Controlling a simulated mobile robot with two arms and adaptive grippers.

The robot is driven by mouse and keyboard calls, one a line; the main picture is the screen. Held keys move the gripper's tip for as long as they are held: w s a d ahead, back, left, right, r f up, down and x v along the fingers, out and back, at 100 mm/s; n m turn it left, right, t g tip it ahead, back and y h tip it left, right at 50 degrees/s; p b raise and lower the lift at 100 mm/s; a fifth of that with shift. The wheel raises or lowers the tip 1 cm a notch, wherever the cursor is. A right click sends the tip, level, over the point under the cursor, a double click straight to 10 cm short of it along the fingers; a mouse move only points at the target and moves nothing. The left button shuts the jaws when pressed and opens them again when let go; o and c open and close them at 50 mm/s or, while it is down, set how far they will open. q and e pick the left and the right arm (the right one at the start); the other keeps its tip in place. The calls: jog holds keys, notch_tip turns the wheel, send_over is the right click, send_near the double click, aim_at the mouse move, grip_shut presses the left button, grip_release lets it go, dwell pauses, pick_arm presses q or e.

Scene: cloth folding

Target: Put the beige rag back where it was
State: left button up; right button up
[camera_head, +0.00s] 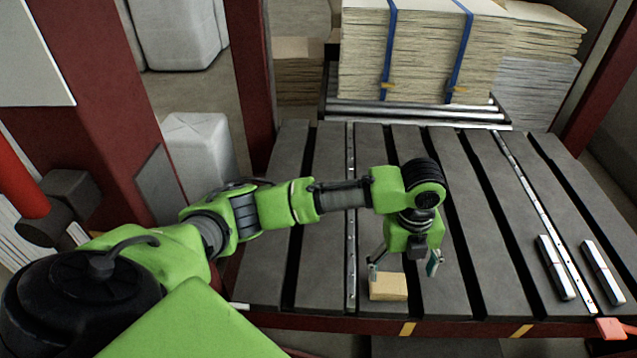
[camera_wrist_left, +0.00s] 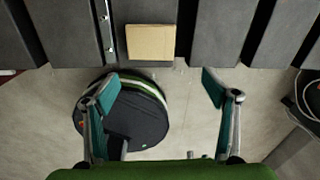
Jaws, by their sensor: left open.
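The beige rag (camera_head: 388,287) lies folded into a small flat block on the grey slatted table (camera_head: 318,200), close to its front edge. It also shows whole in the left wrist view (camera_wrist_left: 151,42), upper centre, on one slat beside a metal strip. My left gripper (camera_head: 404,266) is open and empty above the table, over and slightly right of the rag. In the left wrist view its teal-padded fingers (camera_wrist_left: 162,92) are spread wide, with nothing between them, and the rag lies beyond their tips. My right gripper is not in view.
Two metal bars (camera_head: 555,267) (camera_head: 602,271) lie at the table's right. Stacked sheets with blue straps (camera_head: 420,50) stand behind the table on rollers. A red post (camera_head: 255,75) rises at the back left. The table's middle right is clear.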

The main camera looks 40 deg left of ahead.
pick_arm(q)
jog(key=s+d+f+n+t+h, duration=0.25)
jog(key=s+d+f+n, duration=0.35)
jog(key=s+n, duration=0.4)
jog(key=s+a+f+n+y, duration=0.1)
jog(key=s+a+n+y, duration=0.2)
jog(key=s+a+n, duration=0.9)
jog(key=a+n+t, duration=0.1)
jog(key=a+n, duration=0.1)
jog(key=n, duration=0.2)
jog(key=shift+s, duration=0.15)
